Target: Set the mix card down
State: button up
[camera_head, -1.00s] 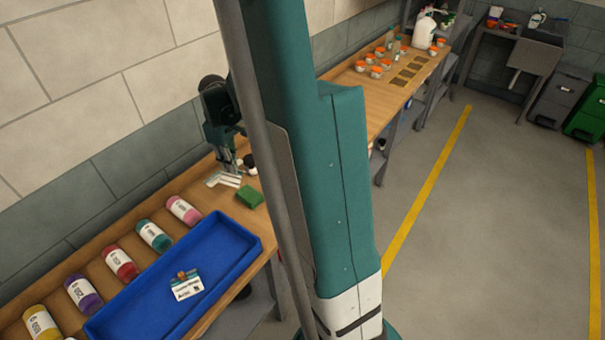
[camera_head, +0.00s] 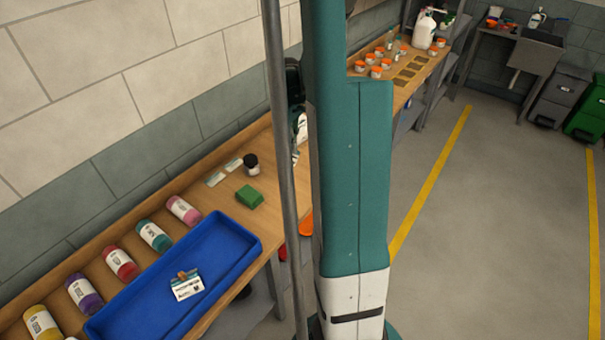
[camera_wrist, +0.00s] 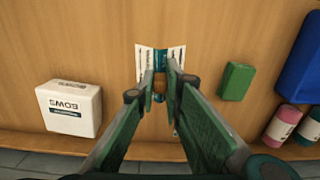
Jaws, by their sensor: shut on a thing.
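In the wrist view my gripper (camera_wrist: 160,78) is shut on the mix card (camera_wrist: 145,60), a white card with printed text and a teal band. A small brown-orange part of it shows between the fingertips. The card is over the bare wooden bench (camera_wrist: 85,45); I cannot tell whether it touches the wood. In the head view the gripper and the held card are mostly hidden behind my own arm. A similar card with an orange top piece (camera_head: 187,287) lies in the blue tray (camera_head: 222,262).
Small pale plates (camera_head: 215,180) and a dark-lidded jar (camera_head: 251,164) are near the wall. Several coloured bottles (camera_head: 120,264) line the tray.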

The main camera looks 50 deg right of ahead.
jog(key=shift+s+d, duration=0.65)
jog(key=shift+d, duration=0.25)
jog(key=shift+s+d, duration=0.65)
jog(key=shift+d, duration=0.2)
jog(key=shift+f, duration=0.15)
jog(key=shift+f, duration=2.8)
jog(key=shift+f, duration=2.1)
jog(key=shift+f, duration=0.15)
jog(key=o, duration=0.7)
jog(key=shift+r, duration=0.2)
